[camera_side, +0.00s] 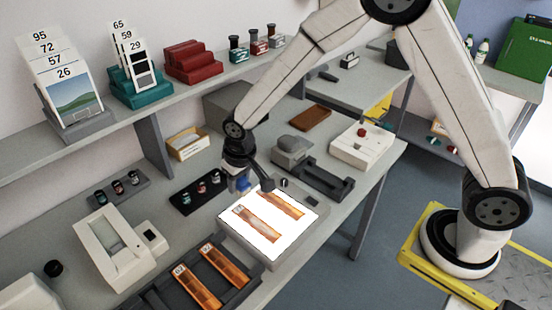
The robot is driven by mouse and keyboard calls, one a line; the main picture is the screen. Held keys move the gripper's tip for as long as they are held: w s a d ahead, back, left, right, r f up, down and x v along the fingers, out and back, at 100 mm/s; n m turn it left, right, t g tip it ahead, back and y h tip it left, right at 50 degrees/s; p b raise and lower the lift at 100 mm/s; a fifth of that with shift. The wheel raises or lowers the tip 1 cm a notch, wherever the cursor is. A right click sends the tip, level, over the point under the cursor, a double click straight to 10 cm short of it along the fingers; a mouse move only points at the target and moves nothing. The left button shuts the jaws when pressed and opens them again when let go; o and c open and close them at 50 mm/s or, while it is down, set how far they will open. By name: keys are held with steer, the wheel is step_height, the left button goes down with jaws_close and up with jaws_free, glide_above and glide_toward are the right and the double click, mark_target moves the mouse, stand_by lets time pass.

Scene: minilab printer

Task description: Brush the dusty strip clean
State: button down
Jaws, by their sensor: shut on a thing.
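A glowing white light table (300,228) carries two orange-brown film strips, a near one (258,223) and a far one (281,204). I cannot tell from this view which strip is dusty. My gripper (243,180) is at the far left corner of the light table, pointing down. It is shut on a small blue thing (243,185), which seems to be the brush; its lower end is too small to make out. Two more orange strips, a left one (196,286) and a right one (224,265), lie in a dark tray (168,301) in front.
A black holder (198,192) with small bottles is left of my gripper. A dark grey device (322,180) and a white box with a red knob (361,145) stand behind the light table. A beige machine (108,245) stands at left. A shelf (150,103) runs along the wall.

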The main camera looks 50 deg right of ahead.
mark_target(241, 210)
steer(key=shift+f, duration=3.45)
steer(key=shift+s+f, duration=0.5)
steer(key=shift+s, duration=4.4)
steer(key=shift+w, duration=4.9)
steer(key=shift+r, duration=4)
